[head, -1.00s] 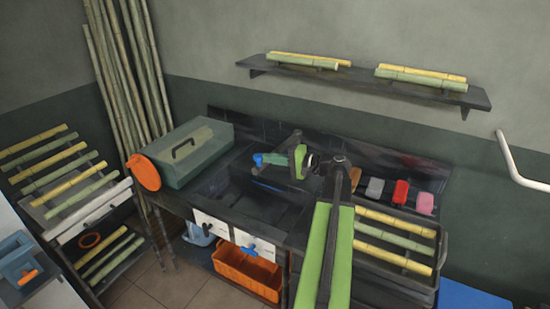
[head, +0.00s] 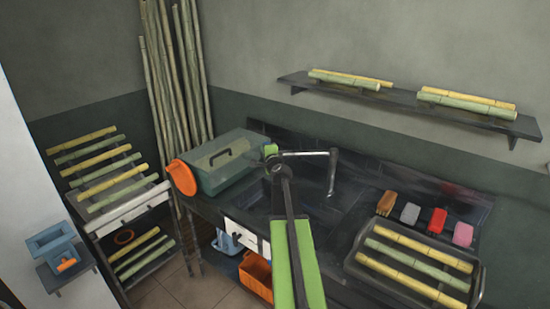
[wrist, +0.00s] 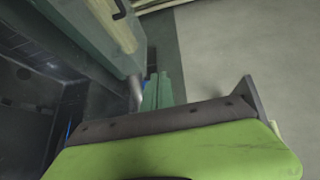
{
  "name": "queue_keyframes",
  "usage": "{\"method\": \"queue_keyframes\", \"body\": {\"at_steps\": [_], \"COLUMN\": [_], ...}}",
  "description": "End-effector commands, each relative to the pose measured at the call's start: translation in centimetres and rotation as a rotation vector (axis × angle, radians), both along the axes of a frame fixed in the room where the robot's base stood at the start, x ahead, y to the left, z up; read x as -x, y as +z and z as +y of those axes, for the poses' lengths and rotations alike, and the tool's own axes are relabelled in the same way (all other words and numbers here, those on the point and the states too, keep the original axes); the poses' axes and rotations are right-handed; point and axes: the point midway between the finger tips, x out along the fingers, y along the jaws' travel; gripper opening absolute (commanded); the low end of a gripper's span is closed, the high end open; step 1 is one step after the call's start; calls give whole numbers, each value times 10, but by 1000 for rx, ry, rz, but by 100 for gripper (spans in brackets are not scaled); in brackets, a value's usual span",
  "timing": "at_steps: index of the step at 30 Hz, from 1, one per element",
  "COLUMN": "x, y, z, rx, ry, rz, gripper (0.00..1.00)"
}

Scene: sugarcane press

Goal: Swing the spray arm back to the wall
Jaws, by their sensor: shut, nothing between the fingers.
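A grey spray arm (head: 308,153) reaches left over the dark sink from an upright post. Its left end comes close to my arm and gripper in the head view; I cannot tell whether they touch. My gripper (wrist: 157,92) shows in the wrist view as two teal fingers close together, with nothing between them. In the head view only a bit of its green body shows beyond my arm, beside the green toolbox. The fingertips are hidden there.
The green toolbox (head: 216,170) with an orange disc (head: 181,177) stands left of the sink (head: 318,207). A rack of cane (head: 415,262) and several small coloured items stand right. The wall shelf (head: 420,107) is above.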

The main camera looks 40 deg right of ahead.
Motion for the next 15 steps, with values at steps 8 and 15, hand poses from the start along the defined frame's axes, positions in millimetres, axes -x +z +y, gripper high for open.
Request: {"method": "queue_keyframes", "body": {"at_steps": [8, 15], "x": [-56, -95], "y": [0, 0], "z": [-51, -96], "rx": [-1, -1], "ry": [-3, -1], "rz": [1, 2], "gripper": [0, 0]}}
